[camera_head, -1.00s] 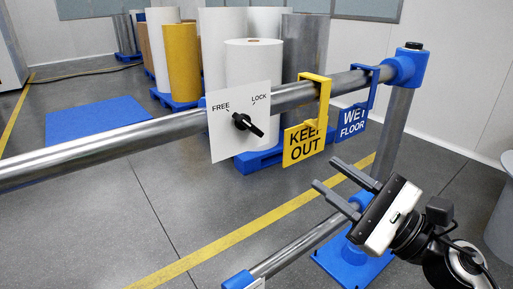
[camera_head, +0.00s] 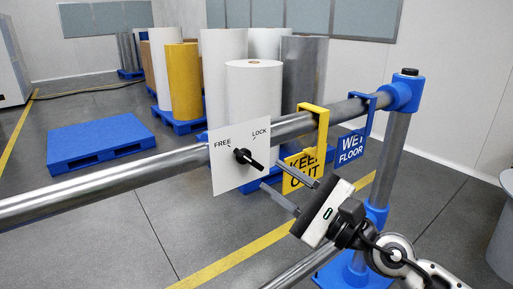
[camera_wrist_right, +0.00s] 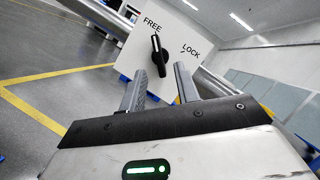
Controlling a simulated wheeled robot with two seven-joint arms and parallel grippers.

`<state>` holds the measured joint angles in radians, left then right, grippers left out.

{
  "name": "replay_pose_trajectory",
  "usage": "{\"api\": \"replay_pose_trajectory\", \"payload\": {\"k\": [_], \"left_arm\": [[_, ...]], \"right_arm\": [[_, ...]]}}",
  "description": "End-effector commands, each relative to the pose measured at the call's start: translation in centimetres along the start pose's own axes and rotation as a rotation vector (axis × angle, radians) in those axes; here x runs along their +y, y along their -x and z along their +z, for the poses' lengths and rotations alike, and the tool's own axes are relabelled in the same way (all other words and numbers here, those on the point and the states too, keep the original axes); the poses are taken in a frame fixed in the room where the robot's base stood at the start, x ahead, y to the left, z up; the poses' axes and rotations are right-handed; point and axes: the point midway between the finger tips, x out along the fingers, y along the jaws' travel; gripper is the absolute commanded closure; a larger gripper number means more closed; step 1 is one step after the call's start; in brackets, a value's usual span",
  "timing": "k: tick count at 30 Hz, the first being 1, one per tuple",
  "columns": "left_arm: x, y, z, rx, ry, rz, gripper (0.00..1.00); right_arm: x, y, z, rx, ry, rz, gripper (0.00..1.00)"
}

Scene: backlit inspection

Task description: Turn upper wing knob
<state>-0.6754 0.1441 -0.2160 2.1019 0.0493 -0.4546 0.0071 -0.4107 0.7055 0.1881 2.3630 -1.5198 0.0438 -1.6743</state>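The black wing knob (camera_head: 247,158) sits on a white plate (camera_head: 226,178) marked FREE and LOCK, fixed on the upper metal rail. Its long end points to the lower right in the head view. In the right wrist view the knob (camera_wrist_right: 159,56) stands just beyond the fingertips, near the middle of the gap. My right gripper (camera_head: 289,190) is open and empty, to the lower right of the knob and apart from it. Its two fingers (camera_wrist_right: 160,84) point toward the plate in the wrist view. My left gripper is not in view.
The upper rail (camera_head: 100,185) runs to a blue-capped post (camera_head: 396,135). A yellow KEEP OUT sign (camera_head: 303,170) and a blue WET FLOOR sign (camera_head: 351,148) hang on it, close to my right gripper. Large rolls (camera_head: 253,95) and a blue pallet (camera_head: 97,143) stand behind.

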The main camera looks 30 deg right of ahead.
Motion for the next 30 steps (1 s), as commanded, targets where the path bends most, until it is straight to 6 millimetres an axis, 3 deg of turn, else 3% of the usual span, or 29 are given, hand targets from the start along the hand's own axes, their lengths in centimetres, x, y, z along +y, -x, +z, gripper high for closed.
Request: {"api": "replay_pose_trajectory", "payload": {"k": [1,9,22,26,30], "left_arm": [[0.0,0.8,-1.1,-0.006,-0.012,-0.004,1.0],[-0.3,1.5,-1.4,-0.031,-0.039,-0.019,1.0],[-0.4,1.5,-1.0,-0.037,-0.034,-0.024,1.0],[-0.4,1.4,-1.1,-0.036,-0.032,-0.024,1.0],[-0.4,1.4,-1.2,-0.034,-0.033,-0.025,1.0]], "right_arm": [[-0.7,-1.2,0.6,-0.002,0.0,-0.001,0.68],[-0.3,-4.8,0.2,0.0,0.001,-0.002,0.68],[0.1,-5.7,0.0,0.0,0.0,0.002,0.68],[0.1,-5.7,0.0,0.0,0.0,0.002,1.0],[0.1,-5.7,0.0,0.0,0.0,0.002,1.0]]}}
